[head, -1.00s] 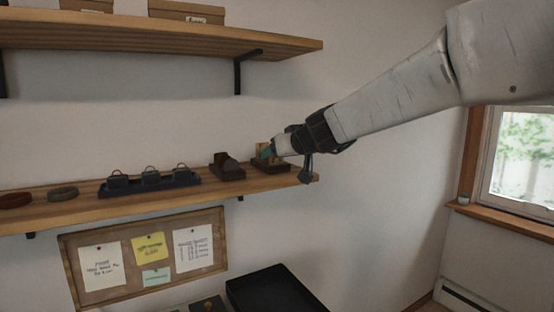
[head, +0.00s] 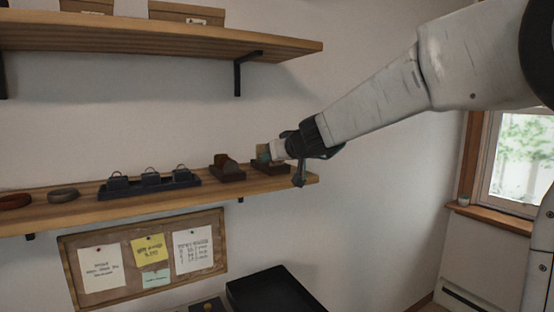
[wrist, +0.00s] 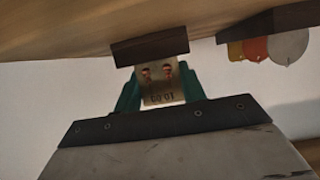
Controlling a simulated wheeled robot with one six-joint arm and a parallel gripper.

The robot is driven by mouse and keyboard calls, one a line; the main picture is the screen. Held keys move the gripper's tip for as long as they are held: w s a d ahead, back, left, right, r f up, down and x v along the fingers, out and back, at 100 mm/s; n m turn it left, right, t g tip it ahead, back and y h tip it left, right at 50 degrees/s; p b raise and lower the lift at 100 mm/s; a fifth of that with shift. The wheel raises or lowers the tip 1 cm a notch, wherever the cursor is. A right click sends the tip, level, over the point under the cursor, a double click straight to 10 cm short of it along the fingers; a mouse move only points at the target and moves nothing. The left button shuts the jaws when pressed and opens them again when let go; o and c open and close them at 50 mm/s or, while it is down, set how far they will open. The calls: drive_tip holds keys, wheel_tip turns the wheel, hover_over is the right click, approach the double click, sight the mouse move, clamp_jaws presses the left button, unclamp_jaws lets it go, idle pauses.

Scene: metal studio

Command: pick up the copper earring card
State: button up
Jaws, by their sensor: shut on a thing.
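The copper earring card (wrist: 160,85) is a small tan card with two copper-red earrings and printed figures, which appear upside down in the wrist view. My gripper (wrist: 160,92) has its teal fingers shut on the card's two sides. A dark wooden stand (wrist: 150,48) is right at the card's edge; I cannot tell whether the card still sits in it. In the head view the card (head: 263,151) is upright at the stand (head: 271,167) near the shelf's right end, partly hidden by my gripper (head: 267,155).
A second dark stand (head: 228,174) is just left on the wooden shelf (head: 90,209); the wrist view shows yellow, red and grey pieces (wrist: 257,48) there. An upper shelf (head: 200,42) hangs above. A black tray (head: 275,290) is below.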

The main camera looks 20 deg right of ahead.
drive_tip(key=shift+r, duration=0.2)
drive_tip(key=shift+r, duration=1.65)
drive_tip(key=s+a, duration=0.4)
drive_tip(key=s, duration=0.3)
drive_tip(key=s+a+r, duration=0.1)
drive_tip(key=s+a, duration=0.3)
drive_tip(key=s, duration=0.3)
drive_tip(key=shift+r, duration=0.15)
